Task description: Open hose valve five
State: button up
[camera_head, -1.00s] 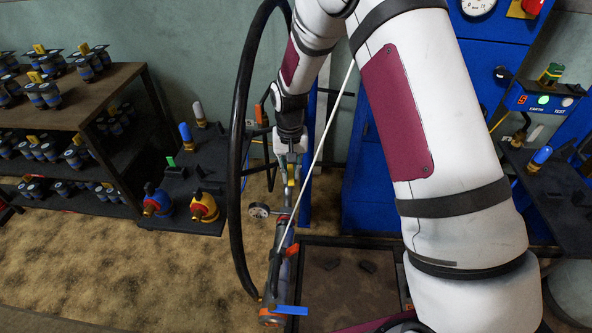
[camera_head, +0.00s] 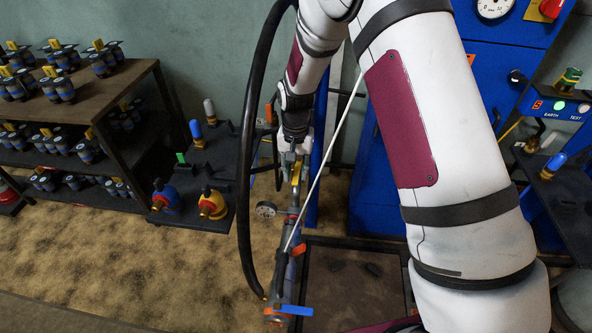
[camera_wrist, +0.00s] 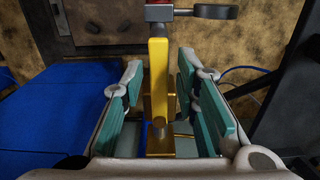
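A hose assembly with a grey body (camera_head: 285,250) stands below my gripper in the head view. It carries a small round gauge (camera_head: 266,209) on its left and a blue lever (camera_head: 295,310) near its lower end. A yellow valve handle (camera_head: 296,174) is at its top. My gripper (camera_head: 293,160) is at this handle. In the wrist view, the yellow handle (camera_wrist: 158,68) stands between the teal-padded fingers of my gripper (camera_wrist: 162,78). The fingers are open, with a gap on each side of the handle. No number is readable on the valve.
A thick black hose (camera_head: 247,150) loops beside my arm on the left. A dark low table (camera_head: 215,160) with blue and yellow fittings and a shelf (camera_head: 110,84) of blue parts stand at left. Blue cabinets (camera_head: 375,190) stand behind. A dark-framed tray (camera_head: 335,280) lies right of the hose assembly.

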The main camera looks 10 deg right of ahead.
aim_at(296, 176)
jog(key=shift+r, duration=0.15)
notch_tip(296, 176, up, 12)
dwell(0.7)
